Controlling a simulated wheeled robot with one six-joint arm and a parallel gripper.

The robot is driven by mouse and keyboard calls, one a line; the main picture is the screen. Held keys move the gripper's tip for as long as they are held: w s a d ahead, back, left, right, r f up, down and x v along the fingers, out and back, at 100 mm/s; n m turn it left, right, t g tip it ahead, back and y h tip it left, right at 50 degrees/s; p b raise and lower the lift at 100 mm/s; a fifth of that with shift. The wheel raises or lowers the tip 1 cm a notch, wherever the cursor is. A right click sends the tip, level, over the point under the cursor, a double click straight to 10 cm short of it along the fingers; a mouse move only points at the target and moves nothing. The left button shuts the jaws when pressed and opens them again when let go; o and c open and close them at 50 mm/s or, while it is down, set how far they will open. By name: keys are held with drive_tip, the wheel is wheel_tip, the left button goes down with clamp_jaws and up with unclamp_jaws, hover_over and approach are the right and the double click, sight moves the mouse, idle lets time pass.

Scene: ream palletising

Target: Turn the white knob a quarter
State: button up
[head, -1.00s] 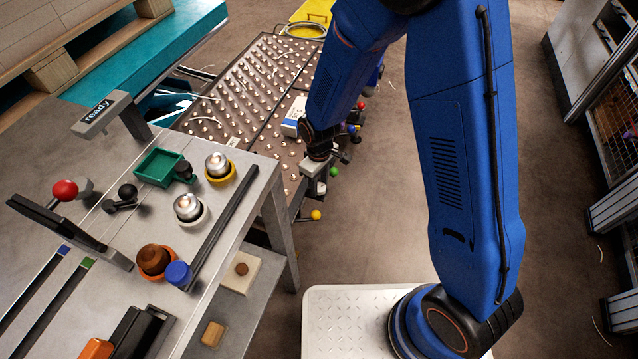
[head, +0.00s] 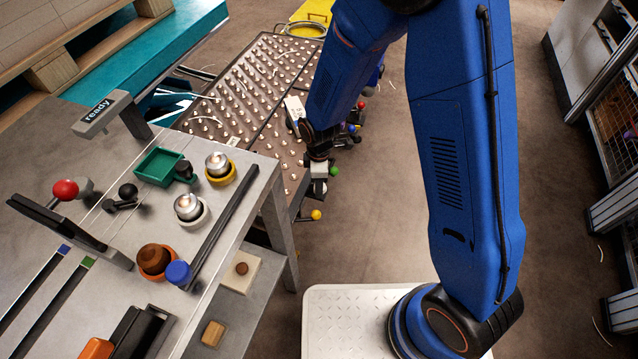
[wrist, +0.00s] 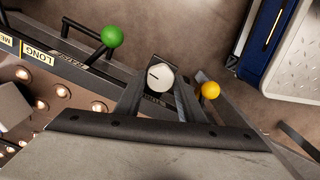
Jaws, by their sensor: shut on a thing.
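The white knob (wrist: 160,77) is a round dial with a short dark mark, which points left in the wrist view. It sits on the side of the conveyor table, between a green ball lever (wrist: 112,36) and a yellow ball lever (wrist: 210,90). My gripper (wrist: 158,88) is shut on the knob, with one dark finger at each side of it. In the head view my gripper (head: 318,186) is at the table's right edge, and I cannot make out the knob there.
The roller-ball conveyor table (head: 225,105) lies behind the grey workbench (head: 75,165). The green ball lever (head: 334,171) and the yellow ball lever (head: 316,215) stick out close to my gripper. The floor (head: 355,240) to the right is open.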

drive_tip(key=shift+n, duration=0.5)
drive_tip(key=o, duration=1)
drive_tip(key=shift+o, duration=0.2)
